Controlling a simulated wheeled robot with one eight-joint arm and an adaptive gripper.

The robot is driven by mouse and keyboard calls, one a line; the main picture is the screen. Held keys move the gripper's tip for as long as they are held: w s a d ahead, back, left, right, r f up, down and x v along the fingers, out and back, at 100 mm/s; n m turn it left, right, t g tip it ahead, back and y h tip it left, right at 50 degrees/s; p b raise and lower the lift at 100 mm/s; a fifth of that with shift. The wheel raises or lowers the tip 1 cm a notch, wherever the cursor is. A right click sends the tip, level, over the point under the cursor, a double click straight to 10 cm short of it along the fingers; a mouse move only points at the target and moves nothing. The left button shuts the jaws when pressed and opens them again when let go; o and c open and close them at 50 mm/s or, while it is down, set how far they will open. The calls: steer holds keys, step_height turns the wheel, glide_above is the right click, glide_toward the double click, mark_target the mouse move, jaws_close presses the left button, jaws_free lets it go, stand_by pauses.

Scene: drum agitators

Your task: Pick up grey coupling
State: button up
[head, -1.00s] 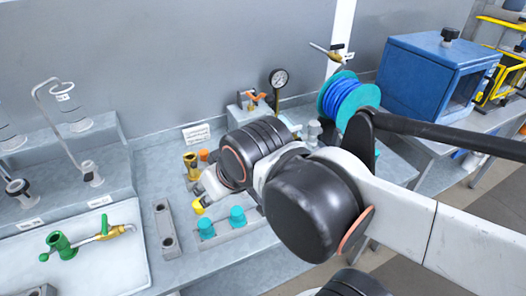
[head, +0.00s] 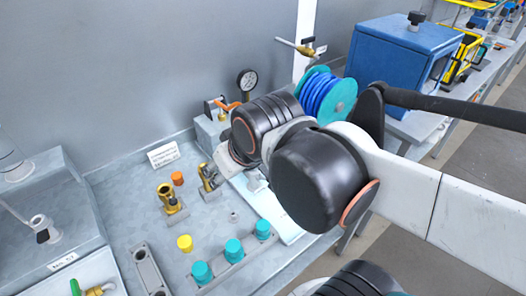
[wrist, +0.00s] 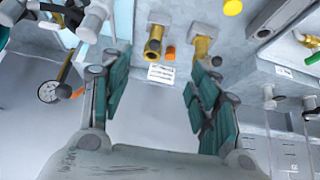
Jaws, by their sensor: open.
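A small grey piece, likely the grey coupling (head: 234,216), stands on the grey bench top in the head view, right of the yellow cap (head: 185,243) and behind the row of teal caps (head: 233,250). I cannot make it out in the wrist view. My gripper (wrist: 155,72) is open and empty in the wrist view, its teal-padded fingers wide apart.
Another brass fitting (head: 167,197) and an orange cap (head: 178,179) stand to the left. A pressure gauge (head: 247,82), a blue hose reel (head: 328,95) and a blue cabinet (head: 403,60) stand at the back. A grey slotted block (head: 150,270) lies at the front left.

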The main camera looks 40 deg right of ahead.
steer(key=w+d+r+n+g+p, duration=0.3)
steer(key=w+d+p, duration=0.1)
steer(key=w, duration=0.5)
steer(key=w+d+f+g, duration=0.1)
steer(key=d+f, duration=0.1)
steer(key=d, duration=0.1)
steer(key=w+d+f+n+g, duration=0.1)
steer(key=d+f, duration=0.1)
steer(key=d, duration=0.1)
steer(key=w+d+f+n+g+p, duration=0.1)
steer(key=d+f, duration=0.1)
steer(key=d, duration=0.1)
steer(key=shift+w+d+f+g, duration=0.1)
steer(key=shift+d+f+g, duration=0.1)
steer(key=shift+d+g, duration=0.1)
step_height(320, 180, down, 8)
steer(key=shift+r+b, duration=0.2)
steer(key=shift+b, duration=0.85)
steer(key=shift+d+f+b, duration=0.2)
steer(key=shift+f+b, duration=0.35)
steer(key=shift+f, duration=0.95)
steer(key=shift+d+f+b, duration=0.15)
steer(key=shift+f+b, duration=0.35)
steer(key=shift+f, duration=1)
steer(key=shift+r, duration=0.1)
jaws_close()
